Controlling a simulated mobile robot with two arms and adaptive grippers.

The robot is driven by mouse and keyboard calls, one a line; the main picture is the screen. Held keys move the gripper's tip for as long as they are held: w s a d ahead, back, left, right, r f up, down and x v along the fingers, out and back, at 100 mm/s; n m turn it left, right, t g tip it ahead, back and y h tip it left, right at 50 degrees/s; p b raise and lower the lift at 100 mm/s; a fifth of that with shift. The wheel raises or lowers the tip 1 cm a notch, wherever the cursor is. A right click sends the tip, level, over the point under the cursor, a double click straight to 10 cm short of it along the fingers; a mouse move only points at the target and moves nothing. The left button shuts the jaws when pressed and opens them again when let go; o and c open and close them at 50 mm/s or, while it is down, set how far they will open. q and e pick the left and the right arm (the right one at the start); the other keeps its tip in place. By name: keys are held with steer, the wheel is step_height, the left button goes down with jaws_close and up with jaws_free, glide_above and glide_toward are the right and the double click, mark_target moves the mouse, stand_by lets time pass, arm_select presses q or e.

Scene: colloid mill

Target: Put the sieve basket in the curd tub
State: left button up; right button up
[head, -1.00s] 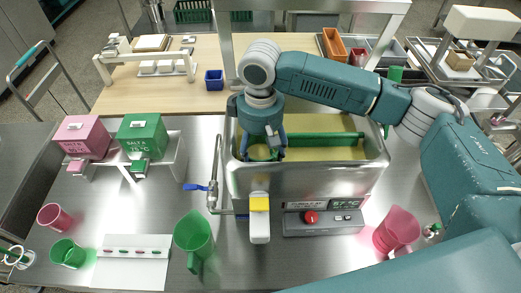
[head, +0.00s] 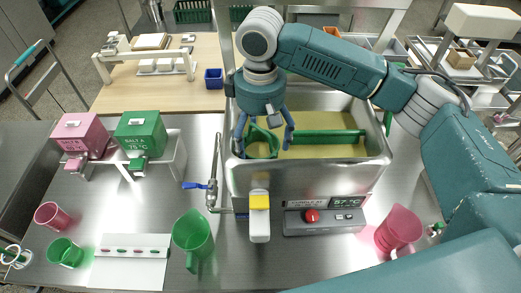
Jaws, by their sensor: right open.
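The curd tub (head: 310,178) is a steel vessel with yellowish liquid in it, in the middle of the head view. A green looped thing, seemingly the sieve basket (head: 262,143), is inside the tub at its left end; its lower part is hidden. My right gripper (head: 265,143) points down over that end of the tub. Its blue-grey fingers are spread open on either side of the green loop, and I cannot tell whether they touch it. My left gripper is not in view.
A green bar (head: 325,138) lies across the right part of the tub. A pipe with a blue valve handle (head: 195,186) stands left of the tub. A green jug (head: 194,237) and a pink jug (head: 398,229) stand in front. Pink and green boxes stand at the left.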

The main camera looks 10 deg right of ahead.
step_height(320, 180, up, 8)
steer(key=shift+f+b, duration=0.25)
steer(key=shift+b, duration=0.45)
steer(key=shift+f, duration=0.1)
